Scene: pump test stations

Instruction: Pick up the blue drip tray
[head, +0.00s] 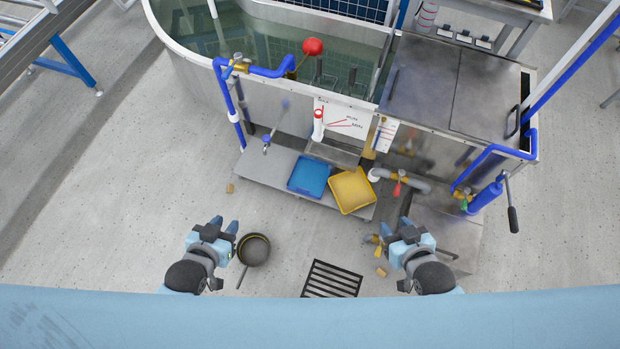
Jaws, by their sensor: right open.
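The blue drip tray (308,177) lies on a low grey shelf (262,172) at the foot of the water tank, left of a yellow tray (351,190). It looks empty. My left gripper (224,225) is open and empty, below and to the left of the blue tray in the head view. My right gripper (395,227) is open and empty, below and to the right of both trays. Neither gripper touches a tray.
The tank (200,85) and a metal-topped bench (450,90) stand behind the shelf. Blue pipes, valves and a lever (512,215) stick out at the right. A dark pan (254,249) and a floor grate (332,279) lie between my grippers.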

